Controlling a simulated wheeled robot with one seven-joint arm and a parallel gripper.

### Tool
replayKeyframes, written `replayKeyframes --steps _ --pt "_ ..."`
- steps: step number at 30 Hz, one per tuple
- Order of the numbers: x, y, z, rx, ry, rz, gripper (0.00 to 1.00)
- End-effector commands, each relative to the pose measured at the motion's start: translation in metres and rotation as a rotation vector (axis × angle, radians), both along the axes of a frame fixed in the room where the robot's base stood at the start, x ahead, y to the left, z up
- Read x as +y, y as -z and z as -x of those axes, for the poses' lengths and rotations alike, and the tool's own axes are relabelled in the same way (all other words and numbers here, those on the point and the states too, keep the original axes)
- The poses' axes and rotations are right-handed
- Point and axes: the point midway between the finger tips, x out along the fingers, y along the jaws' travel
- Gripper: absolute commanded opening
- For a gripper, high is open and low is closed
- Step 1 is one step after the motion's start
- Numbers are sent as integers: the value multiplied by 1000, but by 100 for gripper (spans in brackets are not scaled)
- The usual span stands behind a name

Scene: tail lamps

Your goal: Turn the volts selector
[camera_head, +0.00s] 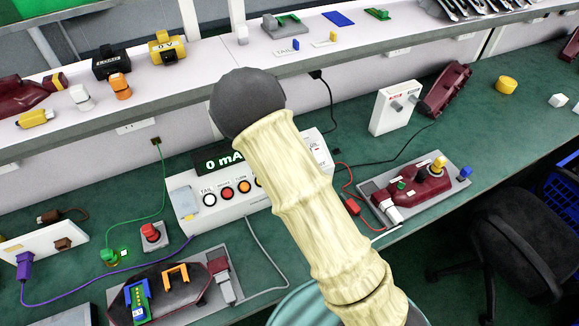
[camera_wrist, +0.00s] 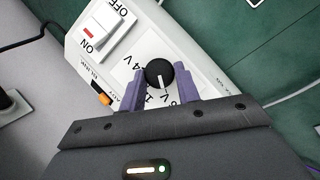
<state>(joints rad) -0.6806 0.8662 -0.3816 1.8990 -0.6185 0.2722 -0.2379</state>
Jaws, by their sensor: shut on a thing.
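The volts selector (camera_wrist: 160,74) is a round black knob with a white pointer line, on a white panel with "V" markings around it, partly covered. In the wrist view my gripper (camera_wrist: 166,80) has its two purple fingers on either side of the knob, shut on it. The pointer line points down in the picture, toward the gripper body. In the head view the white test unit (camera_head: 238,207) shows a "0 mA" display (camera_head: 222,161) and a row of round buttons. My arm hides the selector and my gripper there.
A fixture with a dark red lamp (camera_head: 425,187) stands right of the unit, another lamp fixture (camera_head: 172,296) in front. Cables cross the green bench.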

Motion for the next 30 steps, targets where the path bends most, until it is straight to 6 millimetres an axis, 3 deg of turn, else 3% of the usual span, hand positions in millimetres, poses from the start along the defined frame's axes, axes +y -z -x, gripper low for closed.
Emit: replayKeyframes --steps 1,3,4,17,30 --pt "-1 -1 -1 0 -1 2 38" --pt "-1 -1 0 0 -1 2 52" --pt "-1 -1 -1 0 -1 2 54" --pt "3 -7 2 0 1 0 54" --pt "26 -71 27 -4 -1 -3 54"
